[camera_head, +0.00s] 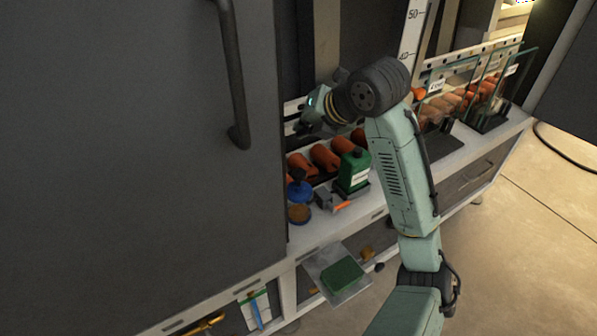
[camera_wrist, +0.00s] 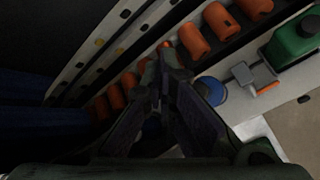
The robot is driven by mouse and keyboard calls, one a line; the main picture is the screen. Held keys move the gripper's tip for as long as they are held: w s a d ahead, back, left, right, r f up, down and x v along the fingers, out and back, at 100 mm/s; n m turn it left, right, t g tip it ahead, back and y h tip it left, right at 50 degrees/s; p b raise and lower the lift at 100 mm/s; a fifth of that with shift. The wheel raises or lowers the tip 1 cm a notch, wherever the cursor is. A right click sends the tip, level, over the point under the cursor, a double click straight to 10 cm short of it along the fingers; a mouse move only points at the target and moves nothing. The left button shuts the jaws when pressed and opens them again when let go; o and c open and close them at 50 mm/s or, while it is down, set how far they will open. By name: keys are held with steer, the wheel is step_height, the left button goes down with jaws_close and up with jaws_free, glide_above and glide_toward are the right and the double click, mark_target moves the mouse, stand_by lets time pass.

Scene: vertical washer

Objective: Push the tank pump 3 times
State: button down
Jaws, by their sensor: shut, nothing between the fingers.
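A blue piece with a dark knob above a round base (camera_head: 299,190) stands on the white shelf; it looks like the tank pump, but I cannot be sure. In the wrist view, part of its blue round base (camera_wrist: 211,91) shows just right of my gripper's fingers, which hide the rest. My gripper (camera_wrist: 165,62) is shut and empty, its fingertips together. In the head view my gripper (camera_head: 312,112) is above and behind the blue piece, apart from it, and its fingertips are hard to make out.
A green bottle (camera_head: 354,170), a grey clamp-like part with an orange tip (camera_head: 333,201) and a brown round pad (camera_head: 299,214) are close by on the shelf. Several orange cylinders (camera_head: 325,157) lie behind. A dark door with a handle (camera_head: 234,75) fills the left.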

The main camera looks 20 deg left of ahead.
mark_target(302, 171)
steer(key=shift+f+b, duration=3.15)
steer(key=shift+f, duration=1.2)
steer(key=shift+f, duration=0.1)
steer(key=shift+f+b, duration=0.3)
steer(key=shift+b, duration=0.2)
steer(key=shift+f+b, duration=1.15)
steer(key=shift+f, duration=0.1)
steer(key=shift+r, duration=0.15)
steer(key=shift+r+p, duration=1.05)
steer(key=shift+r, duration=0.5)
steer(key=shift+r+p, duration=1.65)
steer(key=shift+r, duration=0.85)
